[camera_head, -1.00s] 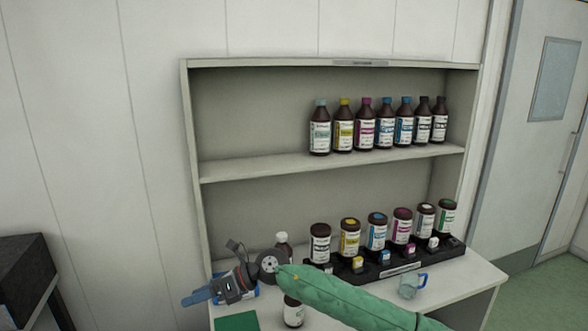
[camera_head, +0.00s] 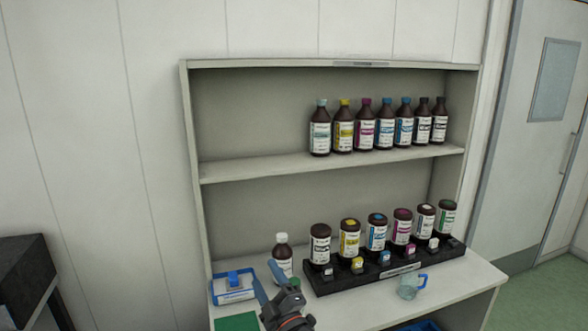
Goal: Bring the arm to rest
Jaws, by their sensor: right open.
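My right gripper (camera_head: 270,279) is at the bottom of the head view, low over the front left of the worktop. Its jaws are open, with blue fingers pointing up and left, and nothing shows between them. Its wrist runs off the bottom edge. A brown bottle with a white cap (camera_head: 282,254) stands upright just behind it, partly hidden by it. My left gripper is not in view.
A black rack (camera_head: 330,285) holds several upside-down ink bottles. A clear cup with a blue handle (camera_head: 409,287) stands front right. A blue-and-white box (camera_head: 233,288) and green mat (camera_head: 237,322) lie left. Several bottles stand on the upper shelf (camera_head: 240,171).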

